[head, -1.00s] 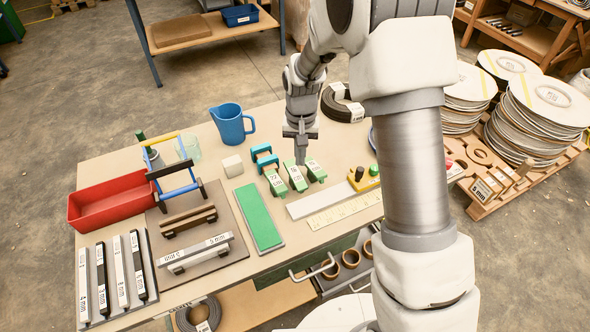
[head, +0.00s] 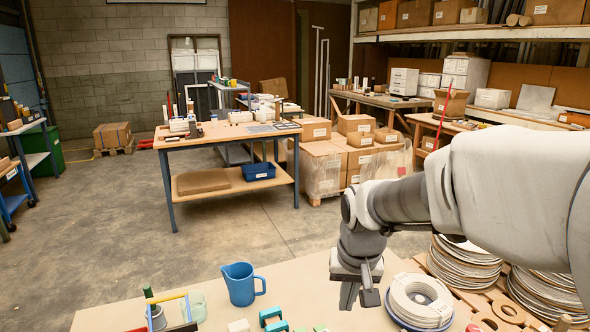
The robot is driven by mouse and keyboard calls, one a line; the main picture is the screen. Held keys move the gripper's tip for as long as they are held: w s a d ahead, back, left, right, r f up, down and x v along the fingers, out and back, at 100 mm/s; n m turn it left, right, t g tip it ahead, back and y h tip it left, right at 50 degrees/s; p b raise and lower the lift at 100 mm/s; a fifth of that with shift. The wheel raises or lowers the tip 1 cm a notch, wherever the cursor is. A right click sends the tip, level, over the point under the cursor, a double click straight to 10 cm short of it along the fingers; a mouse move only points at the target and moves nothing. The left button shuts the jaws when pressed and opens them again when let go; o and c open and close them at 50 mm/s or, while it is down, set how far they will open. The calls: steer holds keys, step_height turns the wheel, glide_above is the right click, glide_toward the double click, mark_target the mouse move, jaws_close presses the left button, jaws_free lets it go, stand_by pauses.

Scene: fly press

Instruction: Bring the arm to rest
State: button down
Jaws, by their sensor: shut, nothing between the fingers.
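My gripper (head: 357,292) hangs on my arm at the right of the head view, fingers pointing down. It is shut and empty, in front of the near worktable (head: 300,285), whose top shows only along the bottom edge of the view. Its height above the tabletop is hard to judge. A ringed coil (head: 420,298) lies just right of the gripper in the picture. My arm reaches in from the right edge, bent at the wrist.
A blue jug (head: 241,285), a glass beaker (head: 195,306) and a teal piece (head: 272,318) stand on the near table. Stacked discs (head: 463,265) lie at right. A second workbench (head: 225,135) and cardboard boxes (head: 322,165) stand behind, with clear floor (head: 110,230) between.

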steer(key=s+d+r+t, duration=0.1)
steer(key=s+d+r, duration=0.1)
steer(key=s, duration=0.6)
steer(key=s+d+r+t, duration=0.2)
steer(key=s+r, duration=0.3)
steer(key=s, duration=0.3)
steer(key=shift+d+r+n, duration=0.15)
steer(key=shift+d+n, duration=0.1)
steer(key=shift+n, duration=0.15)
steer(key=shift+s+d, duration=0.1)
steer(key=shift+d, duration=0.05)
